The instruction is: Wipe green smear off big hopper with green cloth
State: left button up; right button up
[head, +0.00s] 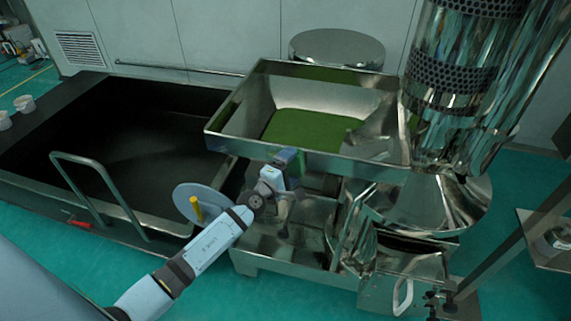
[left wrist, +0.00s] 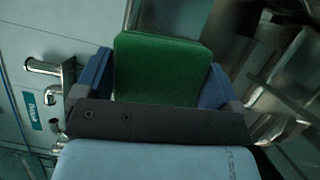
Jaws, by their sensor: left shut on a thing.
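The big hopper (head: 375,165) is an open, shiny metal tray-like bin in the middle of the head view. A flat dark green area (head: 310,128) covers its floor; I cannot tell whether this is the smear or other material. My left gripper (head: 292,163) is at the hopper's front outer wall, just below the rim. It is shut on the green cloth (left wrist: 162,70), which stands as a thick green pad between the blue fingers in the left wrist view. I cannot tell whether the cloth touches the wall. No separate smear shows clearly. My right gripper is out of view.
A tall shiny metal column (head: 455,95) with perforated bands rises right of the hopper. A dark pit or platform (head: 130,135) with a metal handrail (head: 100,190) lies to the left. A metal frame stands below the hopper. Teal floor (head: 190,295) is clear in front.

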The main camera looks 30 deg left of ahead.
aim_at(300, 169)
pick_arm(q)
jog(key=shift+w+d+p, duration=0.2)
jog(key=shift+d+p, duration=0.1)
jog(key=shift+d, duration=0.5)
jog(key=shift+w+d+p, duration=0.15)
jog(key=shift+d+p, duration=0.15)
jog(key=shift+d, duration=0.45)
jog(key=shift+w, duration=0.1)
jog(key=shift+s+a+f+b, duration=0.1)
jog(key=shift+s+a+b, duration=0.35)
jog(key=shift+a, duration=1.25)
jog(key=shift+s+a+r+b, duration=0.1)
jog(key=shift+s+a+b, duration=0.35)
jog(key=shift+a, duration=1.3)
jog(key=shift+s+a+f+b, duration=0.1)
jog(key=shift+s+a+b, duration=0.35)
jog(key=shift+a, duration=1.5)
jog(key=shift+s, duration=0.1)
